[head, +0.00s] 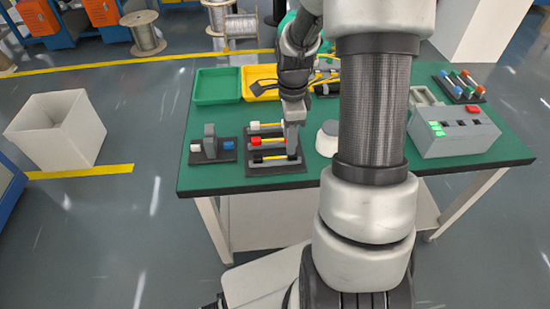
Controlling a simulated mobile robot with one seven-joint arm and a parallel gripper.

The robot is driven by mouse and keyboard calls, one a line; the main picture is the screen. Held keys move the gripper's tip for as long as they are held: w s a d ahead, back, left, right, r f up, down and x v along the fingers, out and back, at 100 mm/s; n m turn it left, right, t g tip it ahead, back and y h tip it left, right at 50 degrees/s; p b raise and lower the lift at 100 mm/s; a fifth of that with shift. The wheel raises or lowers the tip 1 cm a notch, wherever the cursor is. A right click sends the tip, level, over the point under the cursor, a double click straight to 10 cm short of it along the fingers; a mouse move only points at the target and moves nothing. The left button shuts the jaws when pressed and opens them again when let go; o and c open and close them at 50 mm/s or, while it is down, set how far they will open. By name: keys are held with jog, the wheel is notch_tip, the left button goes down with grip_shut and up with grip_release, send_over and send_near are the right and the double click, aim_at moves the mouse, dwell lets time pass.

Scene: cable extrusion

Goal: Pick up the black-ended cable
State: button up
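A black rack (262,168) on the green table holds short cables lying across it in rows. The front row has a yellow cable (273,158) whose left end looks black. Behind it lie a cable with a red end (254,140) and one with a white end (254,126). My gripper (292,122) points down over the right side of the rack. The cables' right ends are hidden or hard to make out there. The fingertips blend with the grey parts of the rack, so I cannot tell their opening or whether they touch a cable.
A grey fixture (209,142) with white and blue ends stands left of the rack. Green (217,86) and yellow (262,92) trays lie behind. A grey control box (455,135) and another cable rack (462,86) are at right. My arm hides the table's middle.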

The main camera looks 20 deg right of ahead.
aim_at(275, 158)
jog(key=f, duration=0.3)
jog(key=f+b, duration=0.1)
jog(key=f, duration=0.1)
jog(key=shift+s+a, duration=0.2)
jog(key=shift+s, duration=0.1)
jog(key=shift+r, duration=0.1)
grip_shut()
